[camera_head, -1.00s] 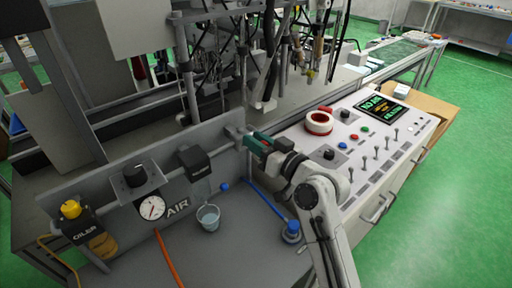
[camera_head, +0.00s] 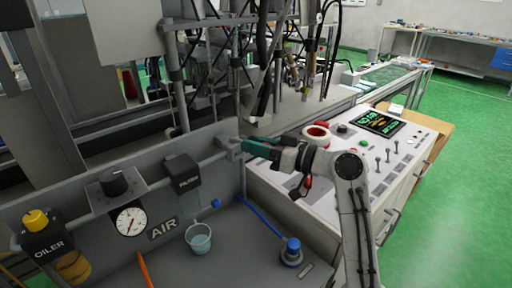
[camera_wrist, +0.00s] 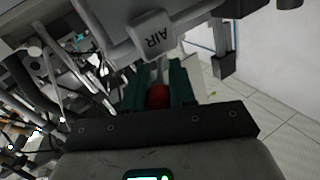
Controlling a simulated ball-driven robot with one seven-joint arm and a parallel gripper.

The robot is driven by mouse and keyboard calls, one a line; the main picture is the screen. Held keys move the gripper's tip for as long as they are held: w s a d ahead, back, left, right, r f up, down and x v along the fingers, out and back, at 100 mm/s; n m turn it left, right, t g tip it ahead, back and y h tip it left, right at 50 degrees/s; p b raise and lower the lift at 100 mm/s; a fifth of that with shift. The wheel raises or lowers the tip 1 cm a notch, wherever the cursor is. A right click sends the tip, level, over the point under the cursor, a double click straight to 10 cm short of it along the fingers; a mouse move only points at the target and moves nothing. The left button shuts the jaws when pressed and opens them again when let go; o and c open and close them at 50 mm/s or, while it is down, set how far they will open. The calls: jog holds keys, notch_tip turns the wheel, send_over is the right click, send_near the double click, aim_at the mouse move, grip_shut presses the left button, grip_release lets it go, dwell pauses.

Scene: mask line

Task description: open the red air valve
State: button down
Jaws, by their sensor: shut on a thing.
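The red valve handle (camera_wrist: 158,97) shows in the wrist view between the two teal fingers of my gripper (camera_wrist: 156,88). My gripper is shut on it, and the fingers hide most of it. A grey valve body marked AIR (camera_wrist: 154,38) is just beyond the fingertips. In the head view my gripper (camera_head: 254,149) reaches left to the grey valve body (camera_head: 231,147) at the right end of the grey panel. The red handle cannot be made out between the fingers there. A pressure gauge (camera_head: 131,221) and an AIR label (camera_head: 163,228) sit further left on the panel.
An oiler (camera_head: 44,235), a dark-capped filter (camera_head: 182,171) and a bucket (camera_head: 199,239) stand left of the arm. A blue-capped fitting (camera_head: 291,251) is below it.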

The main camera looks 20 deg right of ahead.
jog(key=c, duration=1)
grip_release()
jog(key=v, duration=1.1)
jog(key=shift+a, duration=0.1)
jog(key=shift+o, duration=0.5)
